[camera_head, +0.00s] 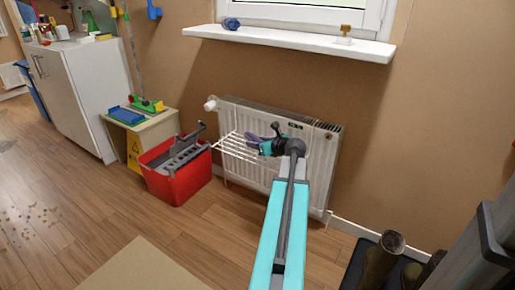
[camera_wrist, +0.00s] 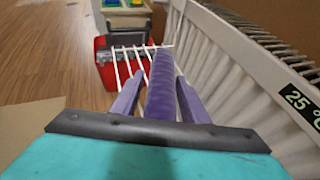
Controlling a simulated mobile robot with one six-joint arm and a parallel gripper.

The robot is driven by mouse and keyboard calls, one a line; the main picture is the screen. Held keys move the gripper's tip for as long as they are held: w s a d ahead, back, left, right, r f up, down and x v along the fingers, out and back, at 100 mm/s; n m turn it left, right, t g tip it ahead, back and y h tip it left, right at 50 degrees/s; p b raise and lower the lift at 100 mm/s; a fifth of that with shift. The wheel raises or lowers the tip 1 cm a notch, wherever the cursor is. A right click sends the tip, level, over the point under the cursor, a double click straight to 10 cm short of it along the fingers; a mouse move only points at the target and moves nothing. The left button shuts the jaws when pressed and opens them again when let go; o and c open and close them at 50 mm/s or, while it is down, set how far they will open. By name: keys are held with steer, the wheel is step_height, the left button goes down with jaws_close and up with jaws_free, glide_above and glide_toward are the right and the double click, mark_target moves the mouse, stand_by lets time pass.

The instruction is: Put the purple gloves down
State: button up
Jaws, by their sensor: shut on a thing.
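The purple gloves (camera_wrist: 162,88) are a long ribbed shape between the two fingers of my gripper (camera_wrist: 160,98) in the wrist view. My gripper is shut on them. In the head view the gloves show as a small purple patch (camera_head: 252,138) at the end of my gripper (camera_head: 262,146), in front of the radiator (camera_head: 313,165). A white wire drying rack (camera_head: 234,151) extends from the radiator just left of my gripper. In the wrist view the rack (camera_wrist: 122,62) lies beyond and left of the gloves. I cannot tell whether the gloves touch it.
A red bucket with a grey wringer (camera_head: 188,187) stands on the floor left of the rack. A small wooden table (camera_head: 158,127) and a white cabinet (camera_head: 97,85) stand farther left. Dark boots (camera_head: 380,258) stand at the lower right. The windowsill (camera_head: 290,42) is above the radiator.

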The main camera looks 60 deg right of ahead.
steer(key=shift+w+d, duration=0.45)
steer(key=shift+d, duration=0.05)
steer(key=shift+w+d+f+b, duration=0.15)
steer(key=shift+w+d+b, duration=0.15)
steer(key=shift+w+d, duration=0.15)
steer(key=shift+s+a+f+b, duration=0.15)
steer(key=shift+f+b, duration=0.95)
steer(key=shift+f, duration=0.6)
steer(key=shift+f, duration=0.15)
steer(key=o, duration=1.1)
